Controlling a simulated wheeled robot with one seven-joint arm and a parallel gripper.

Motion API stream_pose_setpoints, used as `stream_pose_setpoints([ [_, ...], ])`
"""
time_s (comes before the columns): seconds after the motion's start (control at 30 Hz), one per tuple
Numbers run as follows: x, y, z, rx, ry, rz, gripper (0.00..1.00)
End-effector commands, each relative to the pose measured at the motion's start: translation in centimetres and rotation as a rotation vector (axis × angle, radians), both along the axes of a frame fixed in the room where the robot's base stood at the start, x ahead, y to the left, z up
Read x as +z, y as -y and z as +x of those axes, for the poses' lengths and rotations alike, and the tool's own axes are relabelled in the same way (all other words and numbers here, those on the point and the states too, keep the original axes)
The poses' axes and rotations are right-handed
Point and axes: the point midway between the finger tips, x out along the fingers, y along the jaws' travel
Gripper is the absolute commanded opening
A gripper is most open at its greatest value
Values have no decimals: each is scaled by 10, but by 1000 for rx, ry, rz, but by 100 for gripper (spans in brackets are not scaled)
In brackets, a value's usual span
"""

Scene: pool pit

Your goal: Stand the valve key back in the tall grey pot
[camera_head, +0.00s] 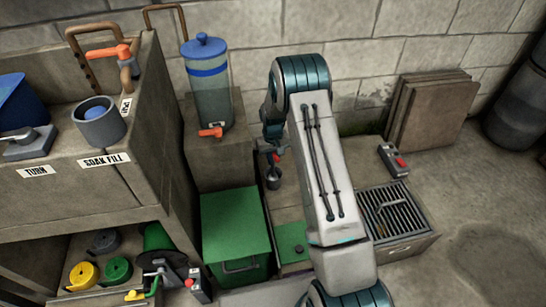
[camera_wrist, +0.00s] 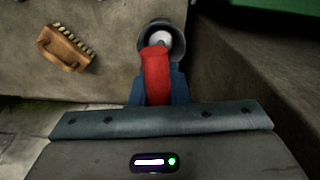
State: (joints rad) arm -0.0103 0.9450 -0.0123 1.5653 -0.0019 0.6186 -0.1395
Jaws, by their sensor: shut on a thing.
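My gripper (camera_wrist: 157,90) is shut on the red valve key (camera_wrist: 156,72), with a blue finger on each side of it. My arm hides much of the area to the right.
A brown brush (camera_wrist: 62,50) lies left of the pot in the wrist view. In the head view a green box (camera_head: 235,235) stands in front, a clear tank with a blue lid (camera_head: 207,90) behind left, and a drain grate (camera_head: 395,212) at right.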

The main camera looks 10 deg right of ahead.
Motion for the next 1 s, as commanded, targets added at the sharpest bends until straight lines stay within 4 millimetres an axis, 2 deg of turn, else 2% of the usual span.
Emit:
stream_pose_setpoints([
  [1.0,-10,0,0,0,1,0,0],
])
